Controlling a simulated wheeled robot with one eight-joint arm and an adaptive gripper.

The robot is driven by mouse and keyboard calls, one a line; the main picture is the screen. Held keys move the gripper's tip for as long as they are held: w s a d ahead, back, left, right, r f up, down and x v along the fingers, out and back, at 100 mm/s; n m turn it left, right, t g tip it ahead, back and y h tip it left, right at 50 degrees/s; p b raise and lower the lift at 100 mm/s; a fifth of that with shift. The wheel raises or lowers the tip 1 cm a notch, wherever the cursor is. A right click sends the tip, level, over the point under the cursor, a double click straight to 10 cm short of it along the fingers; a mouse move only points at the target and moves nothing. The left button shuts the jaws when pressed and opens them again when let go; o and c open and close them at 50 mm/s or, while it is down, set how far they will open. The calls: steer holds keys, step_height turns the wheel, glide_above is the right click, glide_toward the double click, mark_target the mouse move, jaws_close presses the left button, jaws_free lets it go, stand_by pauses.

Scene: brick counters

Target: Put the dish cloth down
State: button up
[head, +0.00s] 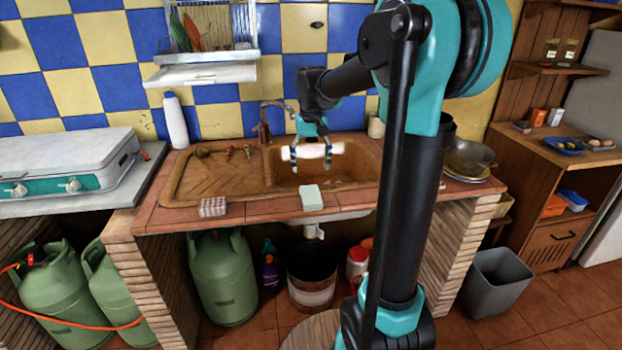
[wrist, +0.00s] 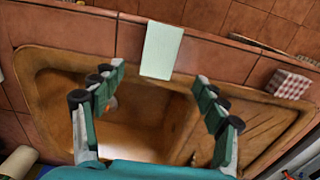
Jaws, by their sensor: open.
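My gripper (head: 310,160) hangs over the sink basin with its fingers spread. In the wrist view its fingertips (wrist: 160,76) are wide apart with nothing held between them. A pale green, flat rectangular cloth (head: 311,198) lies on the tiled front edge of the sink, apart from the fingers. It also shows in the wrist view (wrist: 161,50), just beyond the fingertips. A red-and-white checked folded cloth (head: 213,207) lies on the same edge further left; it shows at the right in the wrist view (wrist: 290,83). Which one is the dish cloth I cannot tell.
The brown sink (head: 218,181) has a drainboard on its left with small items. A tap (head: 263,128) and white bottle (head: 176,121) stand behind it. A dish rack (head: 205,73) hangs above. A metal bowl (head: 470,155) stands at the right. The front edge between the cloths is clear.

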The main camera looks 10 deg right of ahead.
steer(key=s+d+f+t, duration=0.2)
steer(key=s+f, duration=0.6)
steer(key=s, duration=0.3)
steer(key=s+d+f+t, duration=0.2)
steer(key=s+f, duration=0.6)
steer(key=s, duration=0.2)
steer(key=shift+s+f, duration=0.4)
